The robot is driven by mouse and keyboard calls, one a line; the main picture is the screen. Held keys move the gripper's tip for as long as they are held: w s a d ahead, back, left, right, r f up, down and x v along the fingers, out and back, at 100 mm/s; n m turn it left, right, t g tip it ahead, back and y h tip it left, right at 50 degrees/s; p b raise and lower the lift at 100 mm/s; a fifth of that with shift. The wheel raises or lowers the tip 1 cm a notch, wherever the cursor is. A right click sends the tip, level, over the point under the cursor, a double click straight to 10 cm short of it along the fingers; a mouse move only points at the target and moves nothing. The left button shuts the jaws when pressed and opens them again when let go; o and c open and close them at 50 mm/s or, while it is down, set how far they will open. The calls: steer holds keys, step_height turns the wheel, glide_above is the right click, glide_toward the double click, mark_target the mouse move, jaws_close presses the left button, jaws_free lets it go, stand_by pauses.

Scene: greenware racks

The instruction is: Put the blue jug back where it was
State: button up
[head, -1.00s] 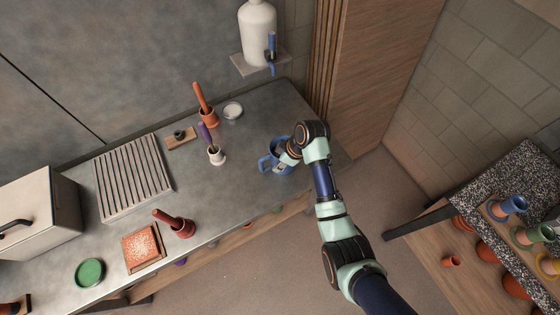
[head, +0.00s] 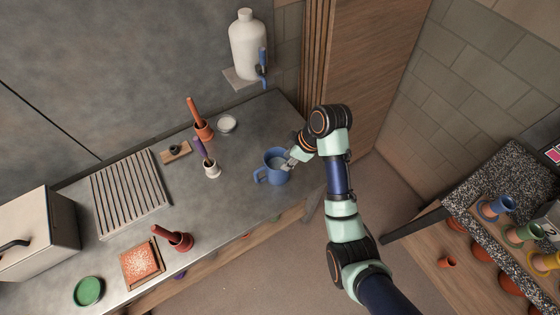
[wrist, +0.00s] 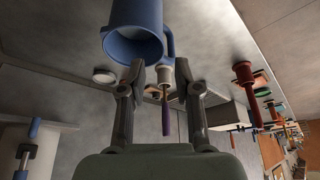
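The blue jug (head: 276,172) stands upright on the grey counter, near its right end, with its handle to the left in the head view. In the wrist view the jug (wrist: 134,42) shows at the top, its mouth toward the camera. My gripper (head: 289,161) is beside the jug's right side near the rim in the head view. In the wrist view its two fingers (wrist: 160,75) are spread apart with nothing held between them. The jug's rim lies close to the left finger; whether they touch I cannot tell.
A white bottle (head: 249,48) with a blue tap stands on a wall shelf behind. Pots with tools (head: 212,168), a white dish (head: 228,124), and a ribbed rack (head: 130,193) are left of the jug. A speckled shelf (head: 468,188) with coloured pots is at right.

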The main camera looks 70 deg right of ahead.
stand_by(0.3)
steer(key=w+a+r+t+h, duration=0.1)
steer(key=w+a+r+t, duration=0.15)
steer(key=w+a, duration=0.45)
steer(key=w+a+r+t, duration=0.1)
steer(key=w+a+r, duration=0.25)
steer(key=a, duration=0.65)
steer(key=w+a+r+t+h, duration=0.1)
steer(key=w+a+r, duration=0.25)
steer(key=a, duration=0.55)
steer(key=a+r+t, duration=0.2)
steer(key=a+r, duration=0.1)
steer(key=a, duration=0.3)
steer(key=s+a+r+m+t+y, duration=0.1)
steer(key=a+r+t, duration=0.1)
steer(key=a+r, duration=0.2)
steer(key=shift+s+a, duration=0.3)
steer(key=shift+a, duration=0.9)
